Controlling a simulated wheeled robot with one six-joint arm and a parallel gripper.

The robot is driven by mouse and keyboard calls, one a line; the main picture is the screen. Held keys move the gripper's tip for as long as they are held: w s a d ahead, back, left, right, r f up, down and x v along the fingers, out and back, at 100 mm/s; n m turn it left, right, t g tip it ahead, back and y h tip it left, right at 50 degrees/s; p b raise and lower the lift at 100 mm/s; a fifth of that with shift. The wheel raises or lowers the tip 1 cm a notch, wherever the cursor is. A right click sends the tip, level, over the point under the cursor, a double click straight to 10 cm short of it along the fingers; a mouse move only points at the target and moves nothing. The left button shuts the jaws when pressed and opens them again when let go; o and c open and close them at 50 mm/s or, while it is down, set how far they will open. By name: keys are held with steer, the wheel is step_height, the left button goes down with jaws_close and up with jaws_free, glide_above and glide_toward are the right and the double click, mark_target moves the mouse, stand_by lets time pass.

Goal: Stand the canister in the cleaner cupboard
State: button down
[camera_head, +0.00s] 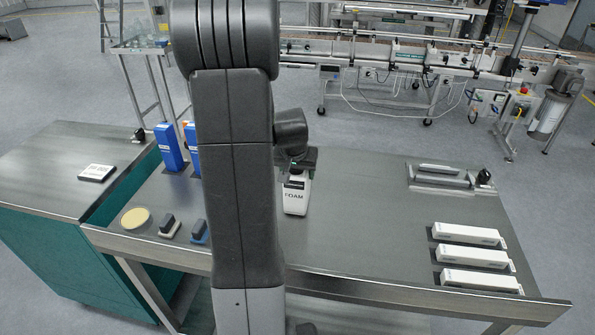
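A white canister labelled FOAM (296,200) stands on the steel table, right of my arm. My gripper (297,179) is at the top of this canister, pointing down. The fingers are dark and small here, so I cannot tell whether they are closed on its neck. A teal cupboard with a steel top (45,185) stands at the left end of the table and may be the cleaner cupboard. Its inside and any opening are hidden from this view.
Blue containers (168,147) stand at the table's back left, one partly hidden by my arm. A yellow disc (135,218) and two small brushes or blocks (169,226) lie at front left. White boxes (470,258) lie at right. The table's middle right is clear.

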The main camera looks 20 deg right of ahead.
steer(key=c, duration=0.7)
jaws_free()
steer(key=o, duration=0.3)
